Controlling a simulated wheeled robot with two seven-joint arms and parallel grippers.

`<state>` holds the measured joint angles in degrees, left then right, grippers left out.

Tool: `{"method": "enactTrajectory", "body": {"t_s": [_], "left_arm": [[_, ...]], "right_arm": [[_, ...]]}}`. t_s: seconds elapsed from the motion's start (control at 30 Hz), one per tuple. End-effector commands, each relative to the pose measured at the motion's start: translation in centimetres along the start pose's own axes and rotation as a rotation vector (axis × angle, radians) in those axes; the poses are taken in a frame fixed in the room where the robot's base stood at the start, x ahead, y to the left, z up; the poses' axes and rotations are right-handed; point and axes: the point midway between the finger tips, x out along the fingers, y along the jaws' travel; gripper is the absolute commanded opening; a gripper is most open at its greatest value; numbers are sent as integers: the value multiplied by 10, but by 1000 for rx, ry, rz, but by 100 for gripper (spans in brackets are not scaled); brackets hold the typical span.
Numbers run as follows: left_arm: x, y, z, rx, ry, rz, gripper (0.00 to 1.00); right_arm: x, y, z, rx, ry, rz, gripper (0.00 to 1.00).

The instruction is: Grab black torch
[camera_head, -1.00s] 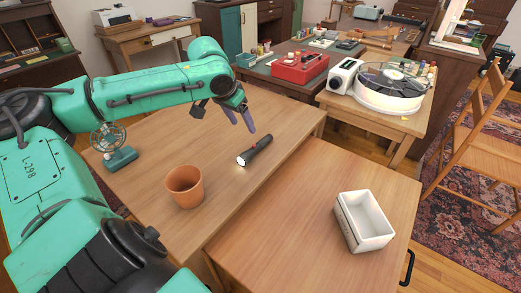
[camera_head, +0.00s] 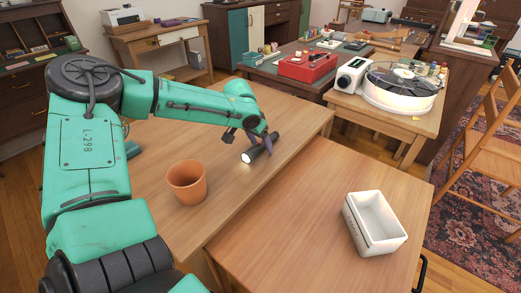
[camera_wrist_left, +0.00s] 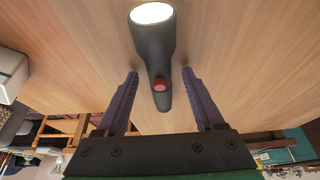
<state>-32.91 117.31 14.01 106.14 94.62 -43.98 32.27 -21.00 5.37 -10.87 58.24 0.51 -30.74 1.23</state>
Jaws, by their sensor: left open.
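The black torch (camera_head: 250,156) lies on the wooden table (camera_head: 150,190), its lit lens toward the lower left in the head view. My left gripper (camera_head: 262,150) is down at the torch, with its fingers around the handle end. In the left wrist view the torch (camera_wrist_left: 152,45), with its red button, runs between the two open purple fingers of my left gripper (camera_wrist_left: 160,73). A gap shows on each side, so the fingers look apart from it. The tail end is partly hidden by the gripper in the head view. My right gripper is not in view.
A terracotta pot (camera_head: 187,182) stands on the same table, left of the torch. A white open box (camera_head: 376,223) sits on the lower table (camera_head: 300,235) at right. A turntable (camera_head: 400,90) and a red case (camera_head: 307,68) stand farther back. The table around the torch is clear.

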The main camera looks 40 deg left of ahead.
Motion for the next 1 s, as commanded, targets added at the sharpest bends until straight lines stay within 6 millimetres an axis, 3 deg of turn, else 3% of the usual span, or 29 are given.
{"method": "enactTrajectory", "body": {"t_s": [0.13, 0.3, 0.33, 0.73, 0.87, 1.0], "left_arm": [[-1, 0, 0, 0, 1, 0, 70], [-1, 0, 0, 0, 0, 0, 5], [-1, 0, 0, 0, 0, 0, 0], [-9, 0, -4, -1, 2, -1, 0], [-27, 0, -12, -2, 5, -1, 0], [-61, 0, -26, -2, 7, 1, 0]], "right_arm": [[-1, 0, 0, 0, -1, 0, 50], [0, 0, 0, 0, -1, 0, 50], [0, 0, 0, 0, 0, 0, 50], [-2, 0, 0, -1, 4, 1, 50], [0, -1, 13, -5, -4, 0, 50], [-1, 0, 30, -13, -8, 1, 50]]}}
